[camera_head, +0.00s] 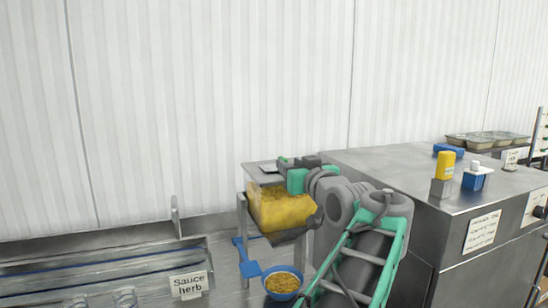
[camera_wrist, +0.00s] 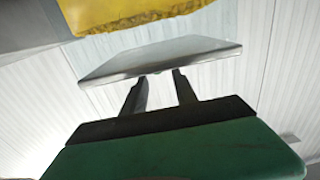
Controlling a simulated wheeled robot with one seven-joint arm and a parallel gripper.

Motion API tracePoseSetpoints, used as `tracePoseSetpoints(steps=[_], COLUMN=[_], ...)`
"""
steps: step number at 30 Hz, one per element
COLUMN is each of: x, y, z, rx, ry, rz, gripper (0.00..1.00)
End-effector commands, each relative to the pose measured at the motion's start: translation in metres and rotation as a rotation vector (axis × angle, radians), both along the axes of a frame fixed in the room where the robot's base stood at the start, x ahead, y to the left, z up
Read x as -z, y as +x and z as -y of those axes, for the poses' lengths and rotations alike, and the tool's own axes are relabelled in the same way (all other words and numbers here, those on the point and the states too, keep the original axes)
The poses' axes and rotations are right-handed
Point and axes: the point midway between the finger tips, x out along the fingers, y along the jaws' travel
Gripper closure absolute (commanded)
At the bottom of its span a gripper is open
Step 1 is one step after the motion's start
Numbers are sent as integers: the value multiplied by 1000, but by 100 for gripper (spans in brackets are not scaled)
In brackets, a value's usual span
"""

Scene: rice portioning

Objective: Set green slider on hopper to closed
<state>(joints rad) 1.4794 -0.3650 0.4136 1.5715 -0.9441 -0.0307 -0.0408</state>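The hopper (camera_head: 280,212) is a yellow bin on a metal frame, left of my arm in the head view. Its yellow lower part also shows at the top of the wrist view (camera_wrist: 135,12). A flat grey metal plate (camera_wrist: 160,58) lies just past my fingertips; it appears at the hopper's top in the head view (camera_head: 254,172). My gripper (camera_wrist: 161,74) has its two dark fingers apart, with nothing visible between them. The fingertips end at the plate's near edge; contact is unclear. I cannot make out the green slider apart from my own green parts.
A blue bowl of yellow food (camera_head: 283,283) sits below the hopper. A blue bracket (camera_head: 246,260) stands beside it. A metal cabinet (camera_head: 400,165) to the right carries a yellow bottle (camera_head: 445,165) and trays. A rail with a sauce herb label (camera_head: 188,286) is at lower left.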

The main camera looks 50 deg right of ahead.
Motion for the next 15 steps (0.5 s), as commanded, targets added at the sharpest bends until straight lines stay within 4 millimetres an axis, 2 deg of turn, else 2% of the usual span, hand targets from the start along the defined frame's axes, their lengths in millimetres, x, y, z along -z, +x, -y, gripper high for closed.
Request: tracePoseSetpoints(steps=[9,15], x=[-1,0], y=[48,56], z=[30,34], rx=[1,2], ry=[3,1], rz=[-1,0], gripper=[65,65])
